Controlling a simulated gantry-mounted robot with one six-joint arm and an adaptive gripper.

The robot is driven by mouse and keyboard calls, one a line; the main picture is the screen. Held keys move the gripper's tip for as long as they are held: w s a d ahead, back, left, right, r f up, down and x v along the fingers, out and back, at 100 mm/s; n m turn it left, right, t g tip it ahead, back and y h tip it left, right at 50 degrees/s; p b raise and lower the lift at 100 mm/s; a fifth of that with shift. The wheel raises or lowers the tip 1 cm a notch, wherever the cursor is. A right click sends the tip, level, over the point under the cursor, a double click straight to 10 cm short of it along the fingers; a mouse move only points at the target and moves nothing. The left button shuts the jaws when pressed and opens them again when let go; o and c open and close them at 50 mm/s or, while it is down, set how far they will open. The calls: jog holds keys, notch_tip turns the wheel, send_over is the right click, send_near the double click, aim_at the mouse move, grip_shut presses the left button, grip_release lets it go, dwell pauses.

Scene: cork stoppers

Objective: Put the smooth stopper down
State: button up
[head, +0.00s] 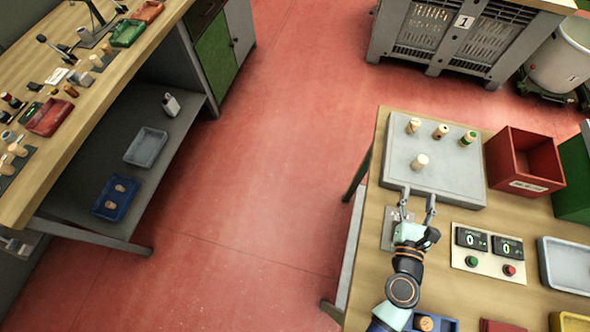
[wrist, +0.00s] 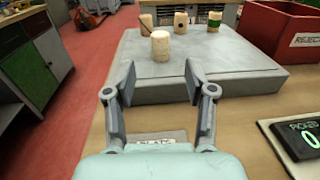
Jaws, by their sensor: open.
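Several cork stoppers stand upright on a grey slab (head: 396,170) on the wooden table. The nearest stopper (head: 419,162) is plain and pale and stands alone toward the front; it also shows in the wrist view (wrist: 160,46). I cannot tell for sure which stopper is the smooth one.
A red reject bin (head: 522,160) stands right of the slab. A counter panel (head: 489,255) with two displays and buttons lies right of my gripper, beside a grey tray (head: 566,265). A label plate (head: 392,232) lies by my gripper. A cluttered bench (head: 90,95) stands across the red floor.

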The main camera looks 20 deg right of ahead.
jog(key=w+a+r+n+t+y, duration=0.1)
jog(key=w+a+r+n+y, duration=0.25)
jog(key=a+n, duration=0.35)
jog(key=w+a+r+n+t+y, duration=0.1)
jog(key=w+a+r+n+y, duration=0.15)
jog(key=w+a+n, duration=0.35)
jog(key=w+a+r+n+y, duration=0.3)
jog(key=w+a+n+y, duration=0.1)
jog(key=a+n, duration=0.4)
jog(key=s+a+r+n+g, duration=0.1)
jog(key=a+r+n, duration=0.2)
jog(key=a+n, duration=0.5)
jog(key=s+a+r+n+g+y, duration=0.1)
jog(key=s+a+r+n+g, duration=0.1)
jog(key=a+n, duration=0.6)
jog(key=r+n, duration=0.1)
jog(key=n, duration=0.5)
jog(key=shift+s+a, duration=0.15)
jog(key=shift+s, duration=0.15)
jog(key=shift+o, duration=0.3)
jog(key=shift+s+n, duration=0.1)
jog(key=shift+n, duration=0.3)
jog(key=shift+o, duration=0.3)
jog(key=shift+g, duration=0.3)
